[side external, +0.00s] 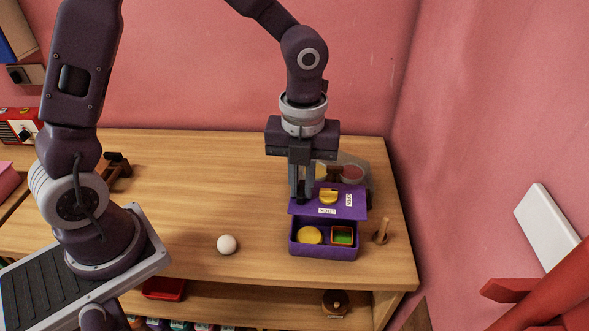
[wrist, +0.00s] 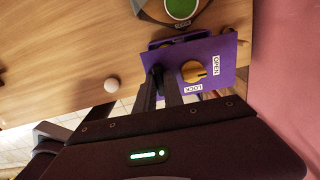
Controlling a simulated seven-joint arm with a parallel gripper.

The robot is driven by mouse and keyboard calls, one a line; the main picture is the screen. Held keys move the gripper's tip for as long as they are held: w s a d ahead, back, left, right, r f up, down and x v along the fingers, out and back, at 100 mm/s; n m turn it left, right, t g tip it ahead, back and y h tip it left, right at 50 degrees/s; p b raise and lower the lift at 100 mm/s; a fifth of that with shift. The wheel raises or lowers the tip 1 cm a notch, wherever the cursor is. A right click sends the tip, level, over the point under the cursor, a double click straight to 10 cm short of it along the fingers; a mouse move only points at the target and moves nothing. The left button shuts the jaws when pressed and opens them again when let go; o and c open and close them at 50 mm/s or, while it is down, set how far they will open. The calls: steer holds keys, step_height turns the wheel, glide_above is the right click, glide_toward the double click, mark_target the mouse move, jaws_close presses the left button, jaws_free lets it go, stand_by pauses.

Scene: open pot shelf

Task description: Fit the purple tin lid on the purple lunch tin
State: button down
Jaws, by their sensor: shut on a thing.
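The purple tin lid (side external: 347,205) is a flat plate with a yellow knob and labels reading "LOCK" and "OPEN". My gripper (side external: 301,197) is shut on the lid at its left edge. In the wrist view the lid (wrist: 222,55) extends to the right of the fingertips (wrist: 158,76). The purple lunch tin (side external: 325,252) stands open on the table below the lid. A round yellow item (side external: 309,235) and an orange-rimmed green item (side external: 342,236) show inside it. The lid covers the tin's back part from view, and its front part shows uncovered. The exact gap between them is unclear.
A white ball (side external: 227,244) lies left of the tin. A wooden peg (side external: 381,232) stands close to its right. A grey tray (side external: 361,162) with round items is behind the lid. The table's front edge is near the tin; the left middle is clear.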

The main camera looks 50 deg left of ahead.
steer(key=shift+f, duration=3.3)
steer(key=shift+f, duration=0.95)
steer(key=c, duration=1.4)
jaws_free()
steer(key=shift+o, duration=0.2)
steer(key=shift+r, duration=3.5)
